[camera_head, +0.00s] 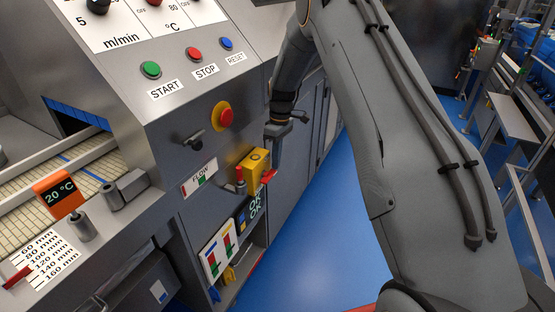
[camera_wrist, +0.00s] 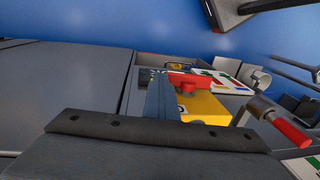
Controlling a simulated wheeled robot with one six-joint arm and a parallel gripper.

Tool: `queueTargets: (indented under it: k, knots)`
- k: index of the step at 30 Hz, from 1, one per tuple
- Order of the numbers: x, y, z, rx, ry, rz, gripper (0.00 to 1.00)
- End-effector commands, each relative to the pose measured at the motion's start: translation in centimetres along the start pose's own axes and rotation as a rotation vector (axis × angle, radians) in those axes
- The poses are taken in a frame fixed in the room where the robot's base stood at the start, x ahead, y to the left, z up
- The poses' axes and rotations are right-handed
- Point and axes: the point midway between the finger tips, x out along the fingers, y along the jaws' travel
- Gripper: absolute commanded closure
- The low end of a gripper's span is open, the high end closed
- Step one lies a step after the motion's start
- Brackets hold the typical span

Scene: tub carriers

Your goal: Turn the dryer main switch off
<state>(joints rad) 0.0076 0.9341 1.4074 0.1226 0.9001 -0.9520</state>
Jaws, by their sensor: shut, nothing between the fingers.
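A yellow switch box (camera_head: 254,168) with a red handle (camera_head: 268,176) sits on the grey machine front, below the red emergency button. The yellow box (camera_wrist: 205,107) and red handle (camera_wrist: 188,81) also show in the wrist view, just beyond my fingers. My gripper (camera_head: 273,160) is shut and empty, right beside the box and above the handle. In the wrist view its fingers (camera_wrist: 159,82) reach to the handle's left side. I cannot tell whether they touch it. The handle's exact setting is partly hidden by my gripper.
Start (camera_head: 151,69), stop (camera_head: 194,54) and reset (camera_head: 226,44) buttons and the emergency button (camera_head: 224,117) are above. A red-handled valve lever (camera_head: 239,177) stands close left of the box. A dark lettered plate (camera_head: 256,204) is below. Blue floor (camera_head: 315,235) is clear to the right.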

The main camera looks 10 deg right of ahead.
Motion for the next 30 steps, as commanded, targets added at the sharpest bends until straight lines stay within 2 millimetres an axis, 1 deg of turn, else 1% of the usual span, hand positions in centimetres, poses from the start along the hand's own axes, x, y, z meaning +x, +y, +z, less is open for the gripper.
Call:
queueTargets:
  k: [1, 2, 5, 10, 11, 12, 15, 18, 21, 24, 27, 30]
  knots:
    - [1.3, -0.9, 0.4, 0.000, -0.015, -0.022, 1.00]
    - [1.0, -0.9, 0.4, 0.000, -0.014, -0.021, 1.00]
    - [-0.5, -1.0, 0.3, -0.001, -0.011, -0.017, 1.00]
    - [-4.5, -0.6, 0.4, 0.001, 0.002, -0.001, 1.00]
    - [-4.3, 0.6, 0.3, 0.003, 0.003, 0.000, 1.00]
    - [-4.5, 1.6, 0.3, 0.005, 0.004, 0.001, 1.00]
    - [-5.5, 3.7, 0.4, 0.007, 0.004, 0.001, 1.00]
    - [-6.5, 5.6, 0.5, 0.007, 0.004, 0.002, 1.00]
    - [-7.2, 7.0, 0.5, 0.005, 0.004, 0.002, 1.00]
    - [-7.9, 8.0, 0.4, 0.005, 0.004, 0.003, 1.00]
    - [-8.3, 8.5, 0.4, 0.005, 0.003, 0.002, 1.00]
    - [-8.7, 8.3, 0.6, 0.016, 0.003, 0.005, 1.00]
